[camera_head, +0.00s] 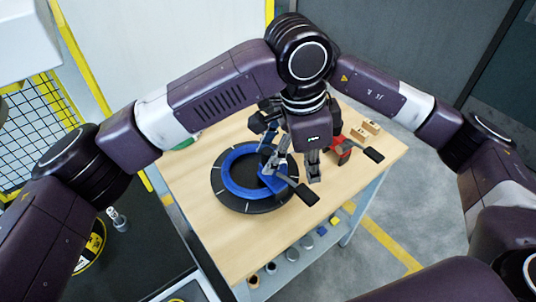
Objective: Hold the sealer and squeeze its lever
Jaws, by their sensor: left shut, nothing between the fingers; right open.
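A blue tool with a long black lever (305,193), which looks like the sealer, rests at the right side of the blue-wrapped coil (238,190). My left gripper (314,177) points down just right of this tool, shut and empty, apart from the lever as far as I can see. My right gripper (271,150) is open over the coil's upper right side, close to the tool's body. My own wrist partly hides it, so I cannot tell whether it touches the tool.
A red tool with a black handle (344,152) stands on the wooden table (232,254) to the right. Small wooden blocks (366,130) lie behind it. A green object (187,141) is at the far left edge. Small items sit on a lower shelf. The table's front is clear.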

